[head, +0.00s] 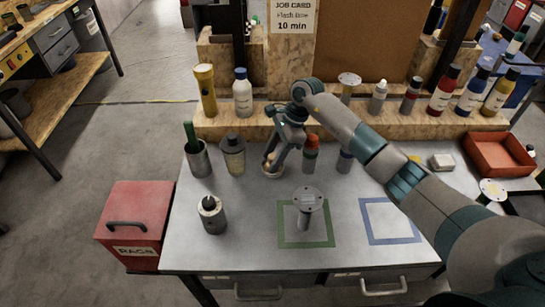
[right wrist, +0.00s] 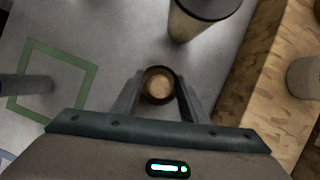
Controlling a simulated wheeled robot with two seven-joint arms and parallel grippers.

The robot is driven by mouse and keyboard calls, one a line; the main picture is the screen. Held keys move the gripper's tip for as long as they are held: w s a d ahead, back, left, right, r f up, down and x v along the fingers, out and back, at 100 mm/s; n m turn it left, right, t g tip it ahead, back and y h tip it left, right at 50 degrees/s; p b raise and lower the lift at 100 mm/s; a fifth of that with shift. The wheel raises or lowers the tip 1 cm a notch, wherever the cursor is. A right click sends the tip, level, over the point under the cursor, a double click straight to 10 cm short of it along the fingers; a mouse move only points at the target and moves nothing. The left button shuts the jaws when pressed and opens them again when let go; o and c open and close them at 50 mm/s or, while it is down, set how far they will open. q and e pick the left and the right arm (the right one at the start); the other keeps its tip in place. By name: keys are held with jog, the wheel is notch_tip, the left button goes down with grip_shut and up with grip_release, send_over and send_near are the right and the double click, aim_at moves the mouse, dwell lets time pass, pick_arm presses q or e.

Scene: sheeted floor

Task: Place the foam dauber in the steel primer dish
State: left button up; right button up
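My right gripper (head: 270,160) points down over a small round, tan-coloured piece (head: 273,172) at the middle of the bench. In the right wrist view, my right gripper (right wrist: 160,88) has its fingertips parted, one on each side of a round thing (right wrist: 159,84) with a dark rim and a tan middle. This looks like the steel primer dish with the foam dauber's tan face in it, but I cannot clearly tell the two apart. Contact with the fingers is unclear. My left gripper is not in view.
A steel cup (head: 199,160) and a grey-capped canister (head: 233,156) stand left of my gripper, with a red-capped bottle (head: 311,154) to its right. A disc-topped stand (head: 307,200) is in the green square. A can (head: 212,215) sits front left.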

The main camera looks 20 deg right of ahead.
jog(key=shift+r, duration=0.15)
jog(key=shift+r, duration=0.15)
jog(key=shift+d+r, duration=0.25)
jog(key=shift+r, duration=0.05)
jog(key=b+v, duration=0.3)
jog(key=v, duration=0.8)
jog(key=shift+b, duration=0.3)
